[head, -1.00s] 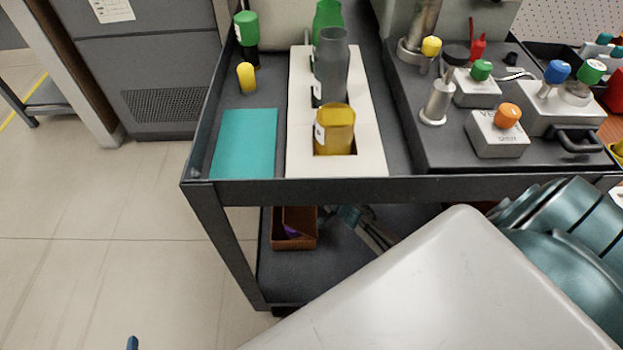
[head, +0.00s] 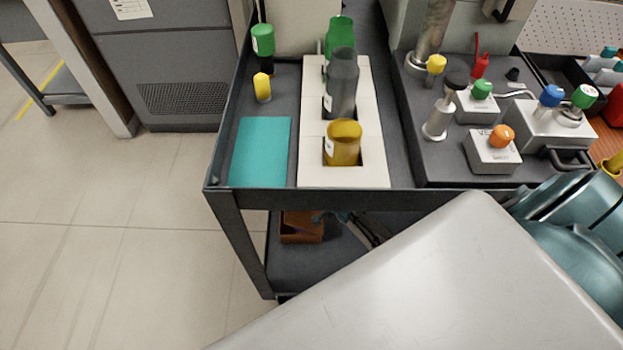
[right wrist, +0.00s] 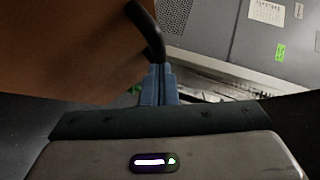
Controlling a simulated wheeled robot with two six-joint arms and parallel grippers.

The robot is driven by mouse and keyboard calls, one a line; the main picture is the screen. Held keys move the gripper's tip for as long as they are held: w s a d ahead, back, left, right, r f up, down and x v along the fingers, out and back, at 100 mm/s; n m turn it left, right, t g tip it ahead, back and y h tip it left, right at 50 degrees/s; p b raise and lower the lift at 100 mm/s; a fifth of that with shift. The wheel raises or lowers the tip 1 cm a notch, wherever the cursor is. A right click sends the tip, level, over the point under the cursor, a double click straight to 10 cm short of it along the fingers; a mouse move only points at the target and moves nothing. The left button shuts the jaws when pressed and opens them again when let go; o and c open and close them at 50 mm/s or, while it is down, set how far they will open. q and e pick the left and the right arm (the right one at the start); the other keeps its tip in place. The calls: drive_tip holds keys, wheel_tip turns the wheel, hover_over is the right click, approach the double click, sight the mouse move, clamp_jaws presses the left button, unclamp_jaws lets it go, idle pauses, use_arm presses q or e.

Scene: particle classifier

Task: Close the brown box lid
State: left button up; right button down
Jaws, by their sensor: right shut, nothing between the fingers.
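A small brown box (head: 300,228) sits on the cart's lower shelf in the head view. It looks open at the top, its inside dark; its lid cannot be made out clearly. In the right wrist view a large brown surface (right wrist: 65,50) fills the upper left, close to my right gripper (right wrist: 159,70). A dark curved bar (right wrist: 148,30) runs in front of that surface down to the fingertips. My right gripper is shut and empty; whether it touches the bar is unclear. In the head view I cannot make that gripper out. My left gripper is not in view.
The dark cart's upper tray edge (head: 400,198) overhangs the box. Above stand a white holder (head: 376,172) with bottles, a teal mat (head: 261,150) and several knobbed devices. A grey cabinet (head: 155,60) stands behind. The floor (head: 110,240) at left is clear.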

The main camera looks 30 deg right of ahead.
drive_tip(key=shift+w+a+p, duration=0.2)
drive_tip(key=shift+a+p, duration=0.2)
drive_tip(key=shift+p, duration=0.15)
drive_tip(key=shift+w+a+f+n+g+h+p, duration=0.4)
drive_tip(key=shift+a+g+p, duration=0.1)
drive_tip(key=shift+a+p, duration=0.1)
drive_tip(key=shift+w+a+f+n+g+h+p, duration=0.3)
drive_tip(key=shift+a+f+n+g+p, duration=0.1)
drive_tip(key=shift+a+g+p, duration=0.15)
drive_tip(key=shift+w+a+f, duration=0.1)
drive_tip(key=shift+f, duration=0.15)
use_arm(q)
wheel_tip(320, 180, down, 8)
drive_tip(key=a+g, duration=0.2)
use_arm(e)
drive_tip(key=shift+w+a+f+h, duration=0.15)
drive_tip(key=shift+a+f+h, duration=0.15)
drive_tip(key=shift+h, duration=0.1)
drive_tip(key=shift+w+a+f, duration=0.2)
drive_tip(key=shift+a+f, duration=0.05)
drive_tip(key=shift+f, duration=0.25)
drive_tip(key=shift+w+a+f+b, duration=0.25)
drive_tip(key=shift+a+f+b, duration=0.25)
drive_tip(key=shift+f, duration=0.25)
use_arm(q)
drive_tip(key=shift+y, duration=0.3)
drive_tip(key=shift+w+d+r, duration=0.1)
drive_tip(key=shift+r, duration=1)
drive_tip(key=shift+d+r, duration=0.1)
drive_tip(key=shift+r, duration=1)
